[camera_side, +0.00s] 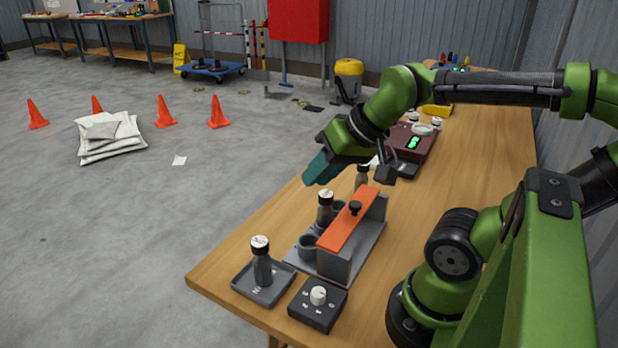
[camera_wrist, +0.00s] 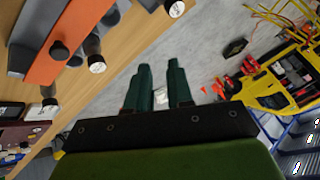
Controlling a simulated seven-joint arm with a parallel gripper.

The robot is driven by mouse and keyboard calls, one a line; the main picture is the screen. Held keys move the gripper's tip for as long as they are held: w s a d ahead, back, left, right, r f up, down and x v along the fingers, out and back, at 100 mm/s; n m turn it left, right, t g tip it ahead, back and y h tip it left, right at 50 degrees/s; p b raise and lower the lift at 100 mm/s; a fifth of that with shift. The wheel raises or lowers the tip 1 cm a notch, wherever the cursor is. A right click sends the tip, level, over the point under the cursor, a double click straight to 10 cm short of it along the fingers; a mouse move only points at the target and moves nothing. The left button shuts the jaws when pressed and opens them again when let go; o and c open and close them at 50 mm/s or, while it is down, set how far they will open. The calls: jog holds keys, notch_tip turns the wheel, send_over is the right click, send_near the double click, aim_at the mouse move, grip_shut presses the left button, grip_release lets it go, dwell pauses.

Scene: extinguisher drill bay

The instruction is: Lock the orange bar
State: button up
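The orange bar (camera_side: 342,228) lies across the top of a grey rack (camera_side: 336,262) on the wooden table, with a black knob (camera_side: 355,208) on its top. In the wrist view the orange bar (camera_wrist: 44,72) is at the upper left, with the knob (camera_wrist: 59,50) on it. Whether it is locked cannot be told. My gripper (camera_side: 311,178) is in the air beyond the rack, apart from the bar. In the wrist view its teal fingers (camera_wrist: 158,68) stand apart with nothing between them.
Dark cylinders with black-and-white caps stand in the rack (camera_side: 325,208), behind it (camera_side: 361,178) and in a grey tray (camera_side: 262,268). A dial box (camera_side: 318,303) is in front. A dark red device (camera_side: 410,145) with a green display stands farther back.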

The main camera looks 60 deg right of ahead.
jog(key=s+d+m, duration=0.1)
jog(key=d+m, duration=0.1)
jog(key=d, duration=0.1)
jog(key=d+m+g+h, duration=0.1)
jog(key=d+m, duration=0.2)
jog(key=d, duration=0.1)
jog(key=s+d+f+m, duration=0.1)
jog(key=d+m, duration=0.2)
jog(key=d, duration=0.1)
jog(key=shift+s+g+h, duration=0.3)
grip_shut()
jog(key=s+d+m+g+y, duration=0.1)
jog(key=s+d+m, duration=0.2)
jog(key=m, duration=0.5)
jog(key=s+d+m+g+y, duration=0.1)
jog(key=s+d+m, duration=0.1)
jog(key=s+m, duration=0.4)
jog(key=shift+d+m, duration=0.4)
jog(key=shift+m, duration=1.1)
